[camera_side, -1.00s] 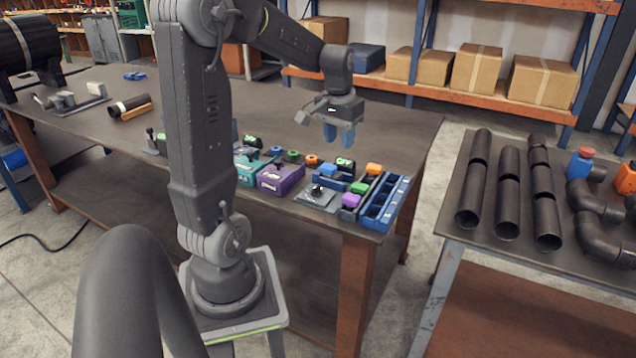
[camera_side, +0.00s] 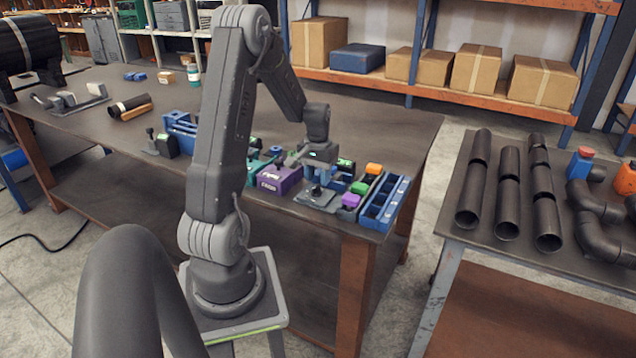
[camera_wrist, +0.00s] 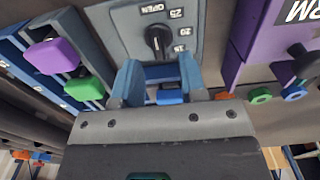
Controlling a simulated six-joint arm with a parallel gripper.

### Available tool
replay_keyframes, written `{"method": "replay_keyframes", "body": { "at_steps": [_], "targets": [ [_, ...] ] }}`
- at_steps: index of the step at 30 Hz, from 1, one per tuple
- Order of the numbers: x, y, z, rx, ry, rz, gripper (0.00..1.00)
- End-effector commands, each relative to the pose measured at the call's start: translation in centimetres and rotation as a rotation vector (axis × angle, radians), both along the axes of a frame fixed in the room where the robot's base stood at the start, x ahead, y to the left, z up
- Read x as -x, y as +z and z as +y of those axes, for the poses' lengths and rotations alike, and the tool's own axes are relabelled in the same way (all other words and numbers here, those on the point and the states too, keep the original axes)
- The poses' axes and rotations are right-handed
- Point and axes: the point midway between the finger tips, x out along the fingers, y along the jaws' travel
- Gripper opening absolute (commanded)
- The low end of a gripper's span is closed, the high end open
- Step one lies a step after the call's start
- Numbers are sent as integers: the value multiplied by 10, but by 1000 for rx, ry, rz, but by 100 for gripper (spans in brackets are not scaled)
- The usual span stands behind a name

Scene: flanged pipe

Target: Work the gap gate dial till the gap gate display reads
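The dial is a black knob (camera_wrist: 158,40) on a grey panel (camera_wrist: 190,15) marked OPEN, 25, 20 and 15 in the wrist view. The panel also shows as a grey plate in the side view (camera_side: 312,202). Its exact setting is too small to read. My gripper (camera_wrist: 159,63) has two blue fingers spread apart, with nothing clearly held; the knob shows just beyond the fingertips. In the side view my gripper (camera_side: 319,174) is low over the panel's back part. A small dark display with green characters (camera_side: 345,163) stands behind; its reading is not legible.
A purple box (camera_side: 280,178) stands left of the panel. Purple (camera_side: 350,201), green (camera_side: 359,188) and orange (camera_side: 374,169) blocks and a blue divided tray (camera_side: 385,205) stand close on the right. The table behind is mostly clear.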

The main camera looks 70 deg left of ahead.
Motion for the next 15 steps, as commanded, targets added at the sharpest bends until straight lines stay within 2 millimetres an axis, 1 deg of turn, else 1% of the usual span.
{"method": "replay_keyframes", "body": {
  "at_steps": [1, 6, 15],
  "targets": [
    [0, -8, 0, 2, 0, 2, 38],
    [0, -22, 0, 0, 0, 0, 38],
    [0, -25, 0, -1, 0, -1, 38]
  ]
}}
